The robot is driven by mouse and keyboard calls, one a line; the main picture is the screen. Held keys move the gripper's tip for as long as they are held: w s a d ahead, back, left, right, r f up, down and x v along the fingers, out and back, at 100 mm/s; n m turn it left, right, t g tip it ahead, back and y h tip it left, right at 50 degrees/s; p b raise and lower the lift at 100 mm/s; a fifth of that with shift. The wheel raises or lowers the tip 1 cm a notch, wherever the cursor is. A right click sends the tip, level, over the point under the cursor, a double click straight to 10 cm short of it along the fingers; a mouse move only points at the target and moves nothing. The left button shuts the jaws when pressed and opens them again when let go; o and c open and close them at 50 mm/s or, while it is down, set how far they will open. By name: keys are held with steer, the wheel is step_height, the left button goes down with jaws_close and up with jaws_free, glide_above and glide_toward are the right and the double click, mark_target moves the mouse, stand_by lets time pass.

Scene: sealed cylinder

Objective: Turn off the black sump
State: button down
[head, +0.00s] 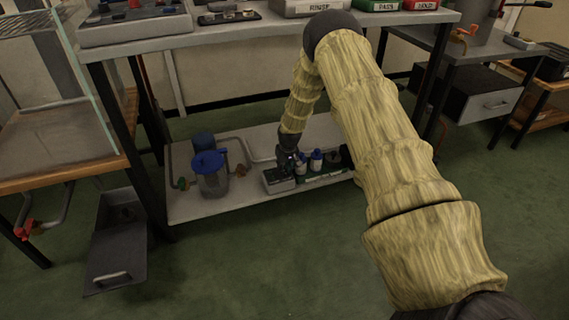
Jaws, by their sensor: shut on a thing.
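My gripper (289,160) reaches down to the lower shelf of the middle bench. It is small and dark in this view, and it is shut on a small part at the top of a grey box (279,184). The part itself is hidden by the fingers. The box sits on the shelf, left of a row of small bottles. I cannot tell for sure which thing is the black sump. A blue-lidded clear canister (211,174) with pipes stands on the same shelf, left of the box. A dark blue cylinder (203,144) stands behind it.
The lower shelf (215,205) has bare room at its front left. The upper bench top (240,35) overhangs the shelf. A dark open bin (117,245) stands on the floor at left.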

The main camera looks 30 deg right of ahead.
steer(key=shift+s+t+p, duration=0.1)
steer(key=shift+t+p, duration=0.4)
steer(key=c, duration=1.3)
jaws_free()
steer(key=shift+v, duration=6)
steer(key=shift+a, duration=0.1)
